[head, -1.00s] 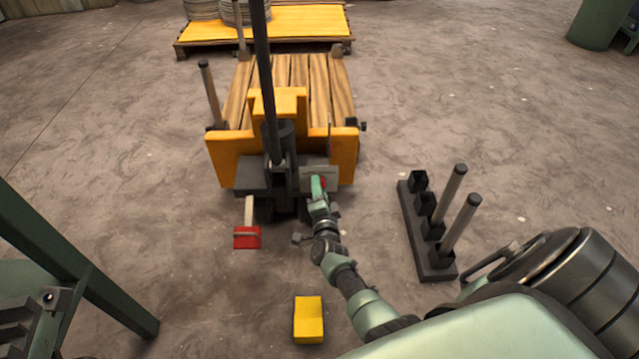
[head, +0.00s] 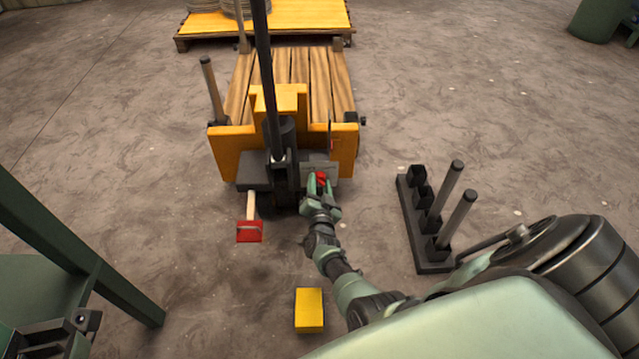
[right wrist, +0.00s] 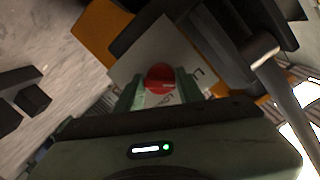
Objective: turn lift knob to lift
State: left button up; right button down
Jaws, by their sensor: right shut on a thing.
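The red lift knob (head: 321,178) sits on a grey panel (head: 326,168) at the back of the yellow pallet truck (head: 234,150). In the right wrist view the round red knob (right wrist: 160,78) shows in front of the pale panel (right wrist: 172,45), with a light mark on its face. My right gripper (head: 320,184) is at the panel with its green fingers on either side of the knob, shut on it. The fingers also show in the right wrist view (right wrist: 160,88). My left gripper cannot be made out in the head view.
A yellow block (head: 309,310) lies on the floor in front. A black rack (head: 425,225) with grey posts stands to the right. A loaded yellow pallet (head: 290,17) is behind.

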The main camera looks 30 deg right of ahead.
jog(key=shift+w+a+r, duration=0.1)
dwell(0.3)
jog(key=c, duration=0.9)
grip_release()
jog(key=shift+c, duration=0.2)
jog(key=shift+s+a, duration=0.15)
jog(key=shift+s, duration=0.15)
jog(key=f+p+v, duration=0.1)
jog(key=p+v, duration=0.2)
jog(key=v, duration=0.4)
jog(key=shift+r+p, duration=0.3)
jog(key=shift+r, duration=0.15)
